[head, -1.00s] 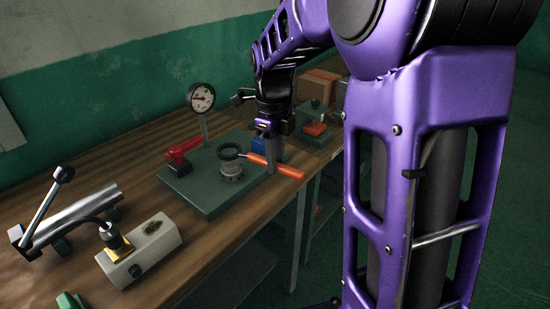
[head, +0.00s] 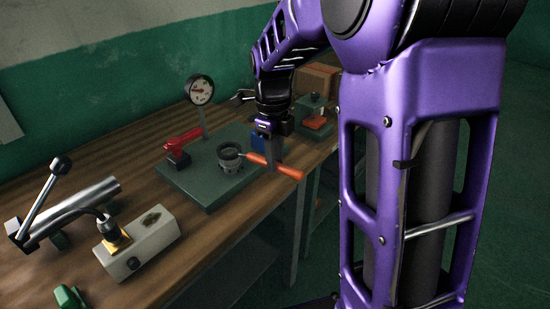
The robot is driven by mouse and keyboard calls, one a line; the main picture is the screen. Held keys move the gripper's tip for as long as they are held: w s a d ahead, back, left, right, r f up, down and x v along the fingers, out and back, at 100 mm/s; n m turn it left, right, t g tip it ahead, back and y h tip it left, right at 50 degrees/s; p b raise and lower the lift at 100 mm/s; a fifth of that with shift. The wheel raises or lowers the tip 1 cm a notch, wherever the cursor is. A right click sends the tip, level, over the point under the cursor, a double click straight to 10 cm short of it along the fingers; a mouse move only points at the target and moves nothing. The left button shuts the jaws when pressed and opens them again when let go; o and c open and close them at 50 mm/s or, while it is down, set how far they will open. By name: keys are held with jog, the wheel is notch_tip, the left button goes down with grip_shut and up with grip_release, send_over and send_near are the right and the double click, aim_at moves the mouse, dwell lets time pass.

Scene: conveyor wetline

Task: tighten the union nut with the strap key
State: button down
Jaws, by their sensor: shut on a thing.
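The strap key has an orange handle (head: 286,172) and a dark loop (head: 221,146) at its left end. The grey union nut (head: 231,166) stands on the green plate (head: 205,197) on the bench. The loop sits low at the nut's top and appears to be around it; how snugly it fits is too small to tell.
A dial gauge (head: 200,90) on a post and a red-handled valve (head: 183,140) stand behind the nut. A pale block (head: 140,245) and a lever with a metal tube (head: 75,204) lie at left.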

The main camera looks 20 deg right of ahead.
jog(key=shift+f+b, duration=0.85)
jog(key=shift+f, duration=0.45)
dwell(0.4)
jog(key=shift+r, duration=0.1)
